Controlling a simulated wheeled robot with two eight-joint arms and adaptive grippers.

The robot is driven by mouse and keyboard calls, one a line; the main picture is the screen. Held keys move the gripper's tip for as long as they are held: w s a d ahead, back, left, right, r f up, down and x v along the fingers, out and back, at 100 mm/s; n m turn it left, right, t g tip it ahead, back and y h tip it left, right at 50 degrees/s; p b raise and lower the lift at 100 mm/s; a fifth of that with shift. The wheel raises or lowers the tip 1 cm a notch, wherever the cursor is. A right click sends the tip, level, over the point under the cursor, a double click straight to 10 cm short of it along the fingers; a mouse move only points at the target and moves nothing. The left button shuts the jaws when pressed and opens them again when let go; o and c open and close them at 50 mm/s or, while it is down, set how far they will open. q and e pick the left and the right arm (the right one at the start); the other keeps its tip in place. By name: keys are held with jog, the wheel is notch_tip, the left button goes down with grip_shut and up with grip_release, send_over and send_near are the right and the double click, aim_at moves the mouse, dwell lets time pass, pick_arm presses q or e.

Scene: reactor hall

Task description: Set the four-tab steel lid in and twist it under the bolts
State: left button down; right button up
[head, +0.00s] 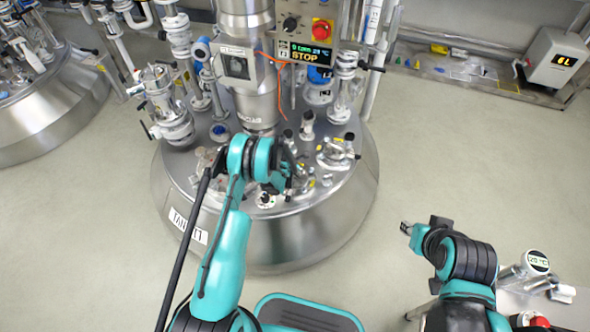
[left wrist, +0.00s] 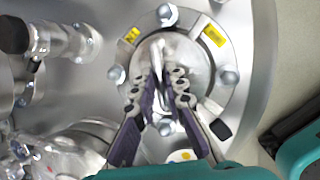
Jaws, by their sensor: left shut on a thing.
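In the left wrist view my left gripper (left wrist: 168,74) is shut on the upright handle of the round steel lid (left wrist: 198,64). The lid lies at the middle of a round port ring (left wrist: 118,105) on the vessel top. Several domed bolts stand around it, such as the top bolt (left wrist: 167,14) and the right bolt (left wrist: 228,75). How the lid's tabs sit relative to the bolts cannot be made out. In the head view my left arm hides the lid. My right gripper (head: 406,229) hangs empty over the floor, away from the vessel; its finger gap is unclear.
The steel vessel (head: 290,236) carries a central column, valves and a clamped fitting (head: 337,152) close to my left wrist. A control box (head: 305,40) reads STOP. Open floor lies right of the vessel.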

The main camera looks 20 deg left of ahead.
pick_arm(q)
jog(key=shift+f, duration=0.2)
dwell(0.3)
jog(key=n+y, duration=0.1)
jog(key=n, duration=0.3)
jog(key=shift+d+y, duration=0.2)
jog(key=shift+y, duration=0.2)
jog(key=c, duration=1.5)
grip_release()
jog(key=shift+a+n, duration=0.1)
jog(key=shift+n, duration=0.2)
jog(key=shift+r, duration=0.1)
notch_tip(320, 180, up, 6)
jog(key=p, duration=0.2)
jog(key=shift+f+p, duration=0.2)
jog(key=shift+p, duration=0.1)
jog(key=shift+r, duration=0.1)
